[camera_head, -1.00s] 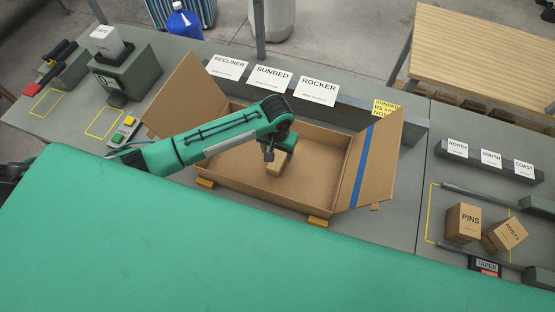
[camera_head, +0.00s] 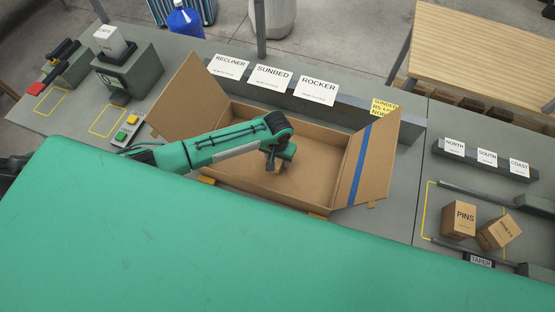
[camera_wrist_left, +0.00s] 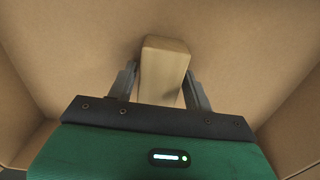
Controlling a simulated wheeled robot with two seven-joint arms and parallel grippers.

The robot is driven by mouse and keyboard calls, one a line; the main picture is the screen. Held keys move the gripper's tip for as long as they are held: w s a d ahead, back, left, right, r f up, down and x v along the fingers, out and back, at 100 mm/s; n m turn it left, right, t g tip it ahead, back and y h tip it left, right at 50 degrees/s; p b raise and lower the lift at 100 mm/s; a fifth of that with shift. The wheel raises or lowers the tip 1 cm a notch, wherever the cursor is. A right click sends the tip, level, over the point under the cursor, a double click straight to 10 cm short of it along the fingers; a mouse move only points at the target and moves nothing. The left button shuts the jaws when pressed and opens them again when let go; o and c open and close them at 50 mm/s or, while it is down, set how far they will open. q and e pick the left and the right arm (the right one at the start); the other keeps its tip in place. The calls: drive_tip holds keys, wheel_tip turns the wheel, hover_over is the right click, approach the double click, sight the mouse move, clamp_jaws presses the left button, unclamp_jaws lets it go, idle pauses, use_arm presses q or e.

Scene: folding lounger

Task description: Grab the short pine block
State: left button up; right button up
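The pale pine block (camera_wrist_left: 163,75) shows in the left wrist view, inside the open cardboard box (camera_head: 230,179). My left gripper (camera_wrist_left: 160,72) has one finger on each side of it. The fingers stand apart, with a narrow gap visible beside the left-hand finger; on the other side I cannot tell whether finger and block touch. In the head view my left gripper (camera_head: 273,165) is low inside the box, and the gripper and arm hide the block there. My right gripper is not in view.
The box's side flaps stand open; the right flap (camera_head: 372,160) has a blue stripe. Label cards (camera_head: 272,77) stand behind the box. Two small cartons, one marked PINS (camera_head: 459,219), sit at the right.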

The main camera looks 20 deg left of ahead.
use_arm(q)
drive_tip(key=c, duration=0.7)
drive_tip(key=shift+o, duration=0.2)
drive_tip(key=shift+r, duration=0.15)
